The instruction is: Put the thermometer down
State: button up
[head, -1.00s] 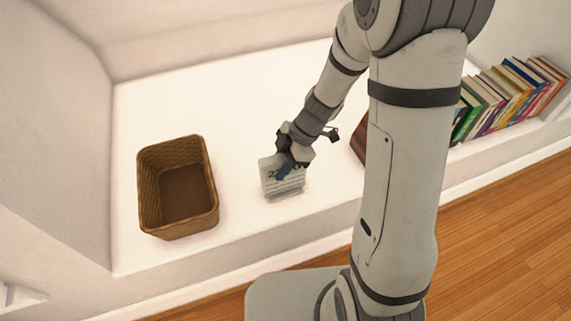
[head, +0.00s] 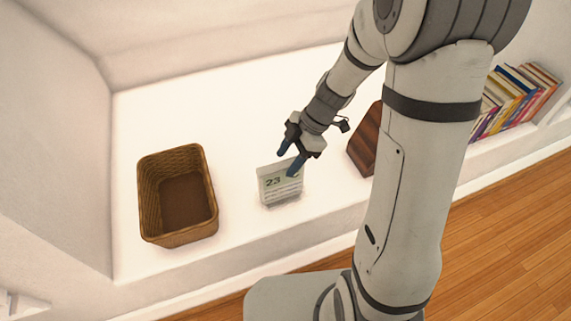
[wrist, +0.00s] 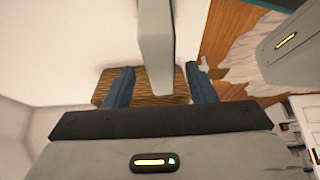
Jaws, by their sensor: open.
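The thermometer (head: 280,184) is a small pale panel showing a green 23, standing upright on the white ledge (head: 240,120). My gripper (head: 288,161) is open beside its upper right corner in the head view. One dark blue finger overlaps the panel's right edge from this angle, and I cannot tell whether they touch. In the wrist view the thermometer (wrist: 155,50) shows edge-on as a grey slab between the two spread fingers (wrist: 160,86), with gaps on both sides.
A brown wicker basket (head: 150,200) stands on the ledge to the left, its interior appearing empty. A dark wooden object (head: 364,145) stands to the right, partly hidden by my arm. Leaning books (head: 515,98) are at far right. Clear ledge lies behind the thermometer.

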jog(key=p+v, duration=0.1)
jog(key=v, duration=0.4)
jog(key=shift+d+r, duration=0.15)
jog(key=shift+r, duration=0.1)
jog(key=shift+s+d+r+m, duration=0.15)
jog(key=shift+s+r+m, duration=0.15)
jog(key=shift+r+m, duration=0.15)
jog(key=s+d+r+m+t+h, duration=0.1)
jog(key=s+d+r+m+h, duration=0.2)
jog(key=s+m, duration=0.3)
jog(key=s+d+r+m+t+h, duration=0.1)
jog(key=s+m, duration=0.5)
jog(key=m, duration=0.8)
notch_tip(320, 180, up, 2)
jog(key=d+h, duration=0.1)
jog(key=d, duration=0.1)
jog(key=shift+d+r+t+h, duration=0.2)
jog(key=shift+d+t+h, duration=0.1)
jog(key=shift+t+h, duration=0.1)
jog(key=shift+s, duration=0.15)
